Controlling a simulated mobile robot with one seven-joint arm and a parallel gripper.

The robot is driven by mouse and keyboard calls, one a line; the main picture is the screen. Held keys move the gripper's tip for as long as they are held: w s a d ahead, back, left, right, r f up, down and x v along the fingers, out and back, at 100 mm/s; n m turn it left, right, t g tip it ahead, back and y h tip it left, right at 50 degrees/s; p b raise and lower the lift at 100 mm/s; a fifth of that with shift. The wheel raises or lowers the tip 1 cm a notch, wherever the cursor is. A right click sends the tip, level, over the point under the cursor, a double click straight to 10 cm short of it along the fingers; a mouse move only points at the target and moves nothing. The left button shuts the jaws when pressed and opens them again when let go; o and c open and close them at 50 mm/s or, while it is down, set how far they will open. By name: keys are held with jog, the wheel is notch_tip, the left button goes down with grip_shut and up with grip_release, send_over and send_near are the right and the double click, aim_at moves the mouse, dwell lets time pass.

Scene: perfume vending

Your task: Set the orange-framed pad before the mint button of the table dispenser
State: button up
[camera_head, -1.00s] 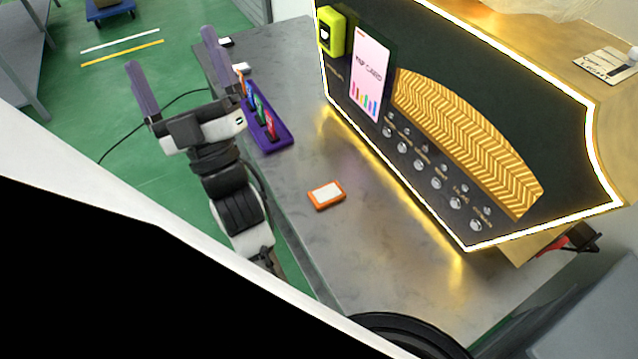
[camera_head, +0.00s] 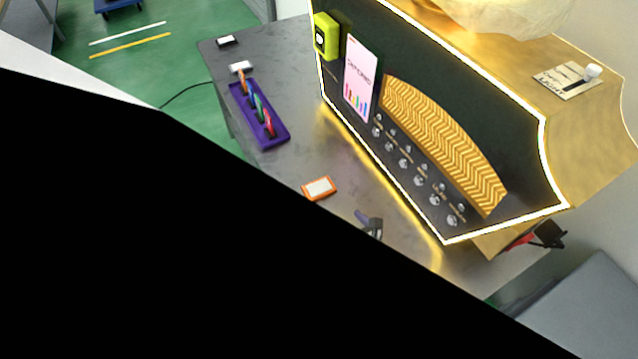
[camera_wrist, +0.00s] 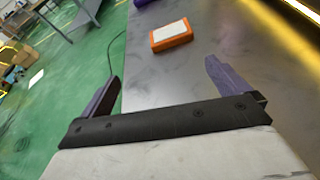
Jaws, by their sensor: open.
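The orange-framed pad (camera_head: 319,188) has a white face and lies flat on the grey metal table near its front edge. In the wrist view the pad (camera_wrist: 171,37) lies beyond my fingers, between their lines and apart from both. My gripper (camera_wrist: 160,80) is open and empty, with purple fingers. In the head view only one fingertip of my gripper (camera_head: 368,222) shows, right of the pad; black covers the rest. The table dispenser (camera_head: 352,135) stands behind the pad, with a row of round silver buttons (camera_head: 420,180). Their labels are too small to tell which is mint.
A purple tray (camera_head: 283,135) with several coloured cards stands left of the pad. Two small white-faced pads (camera_head: 241,66) lie at the table's far left. A lime-green device (camera_head: 326,36) is on the dispenser front. Bare table lies between pad and buttons.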

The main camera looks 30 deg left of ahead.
jog(key=shift+w+d+r+n, duration=0.2)
jog(key=shift+w+d+n, duration=0.3)
jog(key=shift+w+n, duration=0.1)
jog(key=shift+w, duration=0.35)
jog(key=p+x, duration=0.1)
jog(key=x, duration=0.7)
jog(key=shift+f+p, duration=0.2)
jog(key=shift+p, duration=0.15)
jog(key=p+x, duration=0.1)
jog(key=x, duration=0.3)
jog(key=shift+a+r+p, duration=0.1)
jog(key=shift+r+p, duration=0.1)
jog(key=shift+p, duration=0.2)
jog(key=shift+w+a+f, duration=0.25)
jog(key=shift+a+f, duration=0.1)
jog(key=shift+a, duration=0.05)
jog(key=shift+c, duration=0.3)
jog(key=c, duration=0.9)
jog(key=shift+c, duration=0.2)
